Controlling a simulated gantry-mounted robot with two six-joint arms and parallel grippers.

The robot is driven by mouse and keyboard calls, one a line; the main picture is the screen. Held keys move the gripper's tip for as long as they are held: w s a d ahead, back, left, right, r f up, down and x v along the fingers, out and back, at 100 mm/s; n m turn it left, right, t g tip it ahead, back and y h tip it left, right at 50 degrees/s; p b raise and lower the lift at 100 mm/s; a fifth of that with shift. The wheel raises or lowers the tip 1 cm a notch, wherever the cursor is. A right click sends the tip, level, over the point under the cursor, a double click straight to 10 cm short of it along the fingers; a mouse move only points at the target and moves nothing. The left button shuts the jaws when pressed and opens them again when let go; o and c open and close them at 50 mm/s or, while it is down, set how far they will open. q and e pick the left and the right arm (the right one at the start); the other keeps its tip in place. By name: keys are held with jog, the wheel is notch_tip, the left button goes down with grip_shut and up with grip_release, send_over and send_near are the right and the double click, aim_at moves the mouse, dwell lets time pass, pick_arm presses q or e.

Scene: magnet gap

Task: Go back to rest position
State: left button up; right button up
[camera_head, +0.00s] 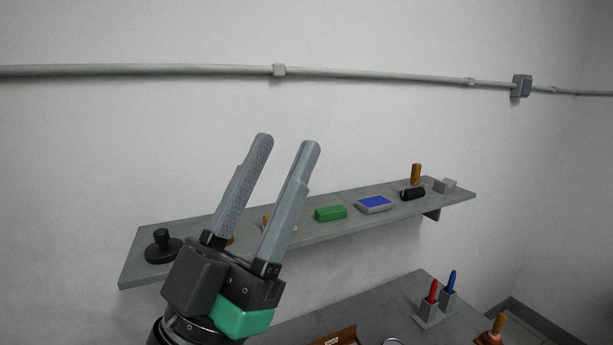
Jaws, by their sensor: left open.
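My left gripper (286,140) is raised in front of the wall shelf (135,262), with its two grey fingers pointing up. The fingers are apart and nothing is between them. The gripper hides part of the shelf's left half and partly covers small orange-brown items there. My right gripper is out of view.
On the shelf are a black knob (163,246), a green block (331,213), a blue-topped block (374,205), a black cylinder (412,194), an orange cylinder (415,174) and a grey piece (445,185). Below, a table (385,305) bears a holder with red (433,291) and blue markers (451,282).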

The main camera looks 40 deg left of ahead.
pick_arm(q)
jog(key=d+r+h+p, duration=0.1)
jog(key=r+h+p, duration=0.1)
jog(key=r+p, duration=1.4)
jog(key=d+r+m+h+p, duration=0.1)
jog(key=d+r+h+p, duration=0.1)
jog(key=r+p, duration=1.4)
jog(key=shift+d+r+g+h, duration=0.15)
jog(key=shift+d+g+h, duration=0.15)
jog(key=shift+h, duration=0.2)
